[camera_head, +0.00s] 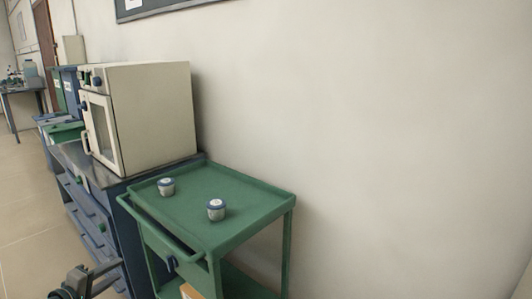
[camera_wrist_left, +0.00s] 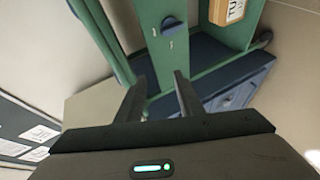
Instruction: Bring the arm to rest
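My left gripper (camera_head: 92,277) is at the bottom left of the head view, low in front of the blue drawer cabinet and left of the green cart. In the left wrist view its two fingers (camera_wrist_left: 160,95) stand apart with nothing between them, so it is open and empty. Most of the left arm is outside the head view. My right gripper is in neither view.
A green cart (camera_head: 255,207) carries two small jars (camera_head: 216,210) (camera_head: 166,187). A beige furnace (camera_head: 150,115) stands on the blue drawer cabinet (camera_head: 95,215) beside it. The cart's frame (camera_wrist_left: 165,60) fills much of the wrist view. Open floor (camera_head: 25,215) lies at left.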

